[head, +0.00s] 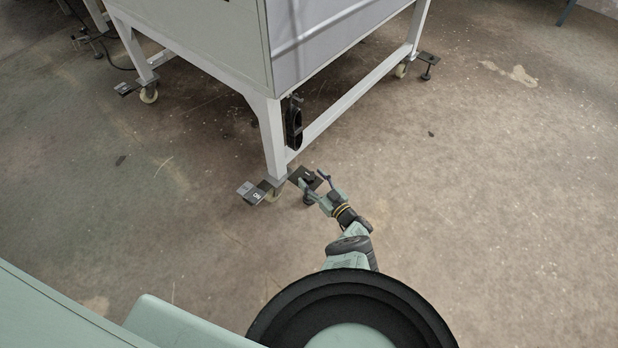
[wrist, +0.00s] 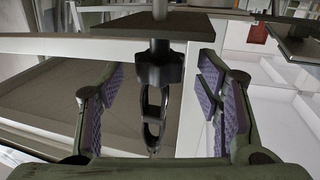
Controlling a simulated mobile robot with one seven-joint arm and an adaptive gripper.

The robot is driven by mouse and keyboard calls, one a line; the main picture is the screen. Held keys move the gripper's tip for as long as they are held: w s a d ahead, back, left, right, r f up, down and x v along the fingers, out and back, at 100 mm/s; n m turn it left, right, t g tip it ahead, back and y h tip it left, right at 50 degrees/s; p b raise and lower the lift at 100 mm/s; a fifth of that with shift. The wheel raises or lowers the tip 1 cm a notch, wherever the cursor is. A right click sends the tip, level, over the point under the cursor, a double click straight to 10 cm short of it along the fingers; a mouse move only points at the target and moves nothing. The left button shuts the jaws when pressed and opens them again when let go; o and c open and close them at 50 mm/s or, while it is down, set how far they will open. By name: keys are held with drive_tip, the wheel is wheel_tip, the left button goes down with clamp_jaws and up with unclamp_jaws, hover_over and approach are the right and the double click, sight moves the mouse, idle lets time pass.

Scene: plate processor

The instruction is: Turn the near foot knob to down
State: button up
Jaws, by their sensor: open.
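The machine's near foot has a dark plate (head: 299,177) jutting from the bottom of the near leg. It also shows at the top of the wrist view (wrist: 205,25), with a rod through it. The near foot knob (wrist: 160,68) is black and lobed and sits on that rod in the wrist view. My gripper (head: 313,180) is open at the near foot. Its purple-padded fingers stand on either side of the knob, with gaps on both sides. In the head view my gripper partly covers the foot, and the knob is hard to make out.
The floor (head: 500,200) to the right is clear.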

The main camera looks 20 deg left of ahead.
drive_tip(key=shift+b+x, duration=0.3)
drive_tip(key=shift+x, duration=0.9)
drive_tip(key=shift+c, duration=0.4)
drive_tip(key=c, duration=1.1)
